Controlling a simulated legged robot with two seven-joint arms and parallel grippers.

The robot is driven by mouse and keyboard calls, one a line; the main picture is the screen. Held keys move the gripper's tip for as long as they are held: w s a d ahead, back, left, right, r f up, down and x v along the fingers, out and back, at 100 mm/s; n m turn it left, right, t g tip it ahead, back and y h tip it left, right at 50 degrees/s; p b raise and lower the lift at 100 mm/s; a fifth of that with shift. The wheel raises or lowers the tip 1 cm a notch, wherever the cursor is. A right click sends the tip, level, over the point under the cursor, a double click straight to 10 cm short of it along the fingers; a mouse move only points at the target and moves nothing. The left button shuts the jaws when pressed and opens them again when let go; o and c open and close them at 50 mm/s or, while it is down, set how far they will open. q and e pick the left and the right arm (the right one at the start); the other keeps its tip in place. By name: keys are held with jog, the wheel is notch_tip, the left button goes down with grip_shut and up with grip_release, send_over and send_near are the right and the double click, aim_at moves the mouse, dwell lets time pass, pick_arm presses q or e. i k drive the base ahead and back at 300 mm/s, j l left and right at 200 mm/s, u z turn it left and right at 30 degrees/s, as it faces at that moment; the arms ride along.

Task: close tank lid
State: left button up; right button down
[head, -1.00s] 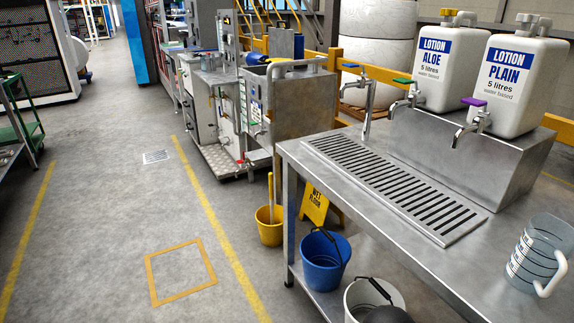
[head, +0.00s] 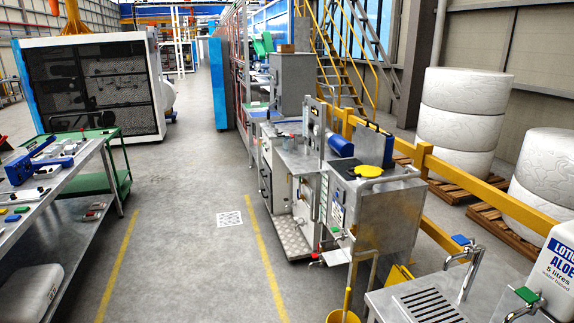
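The tank's inside is hidden from here. Neither of my grippers is in view.
A steel bench (head: 421,303) with taps is at the bottom right, and a yellow rail (head: 460,187) runs behind the tank. A steel worktable (head: 42,190) stands at the left. The floor aisle (head: 185,240) between yellow lines is clear.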

aim_at(370, 145)
jog(key=i+j+u, duration=0.1)
jog(key=i+u, duration=0.35)
jog(key=i, duration=2.1)
jog(key=i+z, duration=0.3)
jog(key=i, duration=0.15)
jog(key=i+j+z, duration=0.1)
jog(key=i+z, duration=0.2)
jog(key=i, duration=0.15)
jog(key=i+j+z, duration=0.25)
jog(key=i, duration=0.2)
